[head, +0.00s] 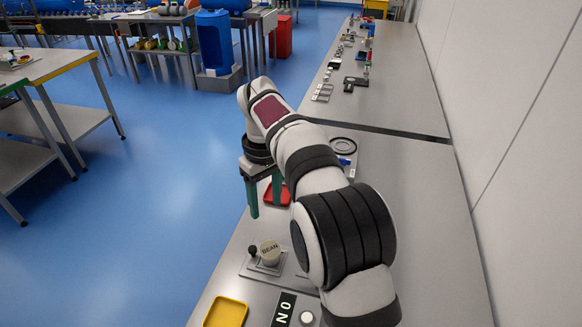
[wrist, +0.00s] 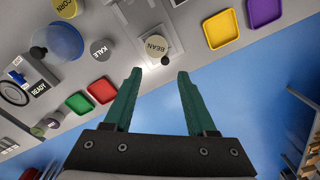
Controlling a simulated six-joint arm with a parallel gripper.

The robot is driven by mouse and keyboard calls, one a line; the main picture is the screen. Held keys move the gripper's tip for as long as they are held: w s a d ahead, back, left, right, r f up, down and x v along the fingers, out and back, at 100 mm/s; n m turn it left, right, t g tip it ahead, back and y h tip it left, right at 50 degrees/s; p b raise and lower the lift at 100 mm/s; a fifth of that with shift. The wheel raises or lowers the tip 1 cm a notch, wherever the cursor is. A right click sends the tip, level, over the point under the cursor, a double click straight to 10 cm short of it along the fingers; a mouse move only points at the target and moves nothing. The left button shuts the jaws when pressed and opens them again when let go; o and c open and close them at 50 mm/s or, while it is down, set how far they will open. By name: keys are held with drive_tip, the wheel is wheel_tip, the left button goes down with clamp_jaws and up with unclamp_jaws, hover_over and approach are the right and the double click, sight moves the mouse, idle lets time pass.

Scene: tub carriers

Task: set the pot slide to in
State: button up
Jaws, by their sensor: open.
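The pot slide is a grey plate (head: 285,279) near the front of the bench in the head view. A pale round pot marked BEAN (head: 270,252) stands on it, with a black knob (head: 252,249) at its left. In the wrist view the BEAN pot (wrist: 156,46) and the black knob (wrist: 166,60) lie just beyond my fingertips. My gripper (head: 265,209) points down, open and empty, apart from the knob and beyond the slide in the head view. Its two green fingers also show in the wrist view (wrist: 159,73). I cannot tell the slide's setting.
A yellow tray (head: 226,312) and a black lettered sign (head: 284,309) are at the near end. A red tray (head: 284,196) lies beyond the slide. The wrist view shows a KALE pot (wrist: 101,50), a green tray (wrist: 77,103) and a purple tray (wrist: 263,12).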

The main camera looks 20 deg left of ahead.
drive_tip(key=n, duration=0.2)
hover_over(252, 249)
wheel_tip(252, 249, down, 3)
wheel_tip(252, 249, down, 16)
drive_tip(key=shift+w, duration=0.1)
drive_tip(key=shift+c, duration=0.4)
clamp_jaws()
idle(0.6)
